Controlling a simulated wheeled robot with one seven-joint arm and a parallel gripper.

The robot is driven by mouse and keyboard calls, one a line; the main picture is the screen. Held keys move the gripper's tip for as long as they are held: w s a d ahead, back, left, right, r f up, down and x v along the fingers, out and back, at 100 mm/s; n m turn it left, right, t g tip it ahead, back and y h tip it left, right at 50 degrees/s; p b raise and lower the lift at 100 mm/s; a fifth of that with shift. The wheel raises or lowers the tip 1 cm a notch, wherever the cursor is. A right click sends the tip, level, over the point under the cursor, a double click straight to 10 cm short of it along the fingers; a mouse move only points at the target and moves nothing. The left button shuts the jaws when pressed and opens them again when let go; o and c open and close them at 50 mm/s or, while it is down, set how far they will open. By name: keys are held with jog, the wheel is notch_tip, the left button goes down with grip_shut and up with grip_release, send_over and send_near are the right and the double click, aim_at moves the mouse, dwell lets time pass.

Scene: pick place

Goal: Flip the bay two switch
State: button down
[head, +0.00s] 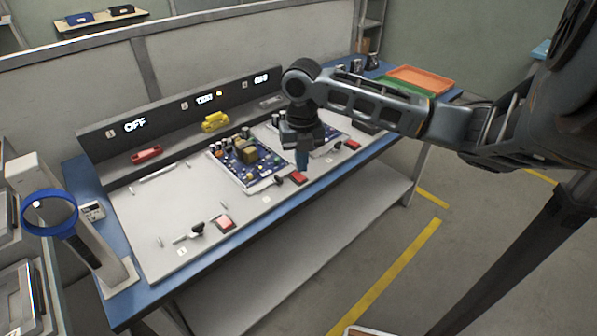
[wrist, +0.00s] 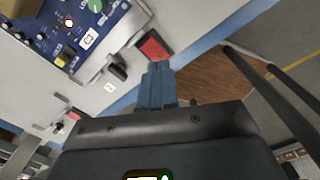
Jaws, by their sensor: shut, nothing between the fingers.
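In the head view the switch (head: 279,180) lies left of my gripper's tip. A red button (wrist: 152,47) is close to the switch; it also shows in the head view (head: 298,178). My gripper (wrist: 158,66) has its blue fingers shut and empty. It points down over the bench's front edge, right of the switch and apart from it in the wrist view. In the head view my gripper (head: 302,168) hides part of bay two's right side.
A blue circuit board (head: 240,178) lies behind the switch. Bay one's black switch (head: 190,232) and red button (head: 225,222) are at the left. A blue ring (head: 48,232) stands at far left.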

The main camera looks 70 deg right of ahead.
aim_at(302, 179)
notch_tip(302, 179, up, 4)
jog(key=shift+r+p, duration=0.1)
jog(key=shift+p, duration=1.15)
jog(key=shift+s, duration=0.1)
